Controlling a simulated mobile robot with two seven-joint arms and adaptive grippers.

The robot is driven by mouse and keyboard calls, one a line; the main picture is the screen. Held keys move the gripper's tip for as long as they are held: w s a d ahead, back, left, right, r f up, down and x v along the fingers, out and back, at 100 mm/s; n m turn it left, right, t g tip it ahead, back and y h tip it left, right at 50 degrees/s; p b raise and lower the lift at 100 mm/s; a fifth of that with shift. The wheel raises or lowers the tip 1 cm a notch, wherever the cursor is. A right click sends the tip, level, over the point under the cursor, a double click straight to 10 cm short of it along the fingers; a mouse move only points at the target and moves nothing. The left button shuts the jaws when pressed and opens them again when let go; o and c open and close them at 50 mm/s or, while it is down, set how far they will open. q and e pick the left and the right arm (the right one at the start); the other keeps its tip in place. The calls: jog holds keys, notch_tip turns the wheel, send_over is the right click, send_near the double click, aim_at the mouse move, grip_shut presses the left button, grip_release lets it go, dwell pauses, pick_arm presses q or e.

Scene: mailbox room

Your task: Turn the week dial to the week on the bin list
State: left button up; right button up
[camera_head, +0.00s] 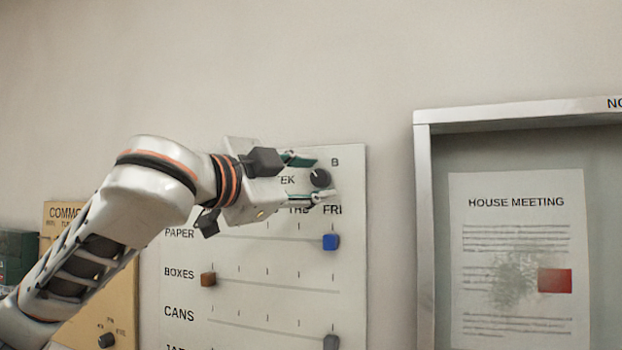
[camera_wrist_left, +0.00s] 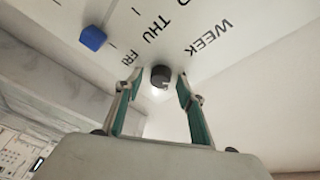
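The week dial is a small black round knob (camera_head: 320,178) at the upper right of a white panel (camera_head: 352,270), with a "B" above and right of it. The word "WEEK" is partly hidden by my gripper. My left gripper (camera_head: 321,181) is open, its fingertips above and below the knob. In the left wrist view the knob (camera_wrist_left: 160,77) sits between the two green-padded fingertips (camera_wrist_left: 159,75), with a gap showing on each side. A pale mark shows on the knob, but I cannot clearly read its setting. My right gripper is not in view.
The panel has rows for paper, boxes and cans, with a blue slider (camera_head: 331,242), a brown slider (camera_head: 208,279) and a grey slider (camera_head: 331,342). A yellow panel (camera_head: 120,285) is at left. A framed notice board (camera_head: 424,220) stands out at right. No bin list is readable.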

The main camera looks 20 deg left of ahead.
pick_arm(q)
jog(key=v, duration=1.2)
jog(key=shift+a+f, duration=0.1)
dwell(0.4)
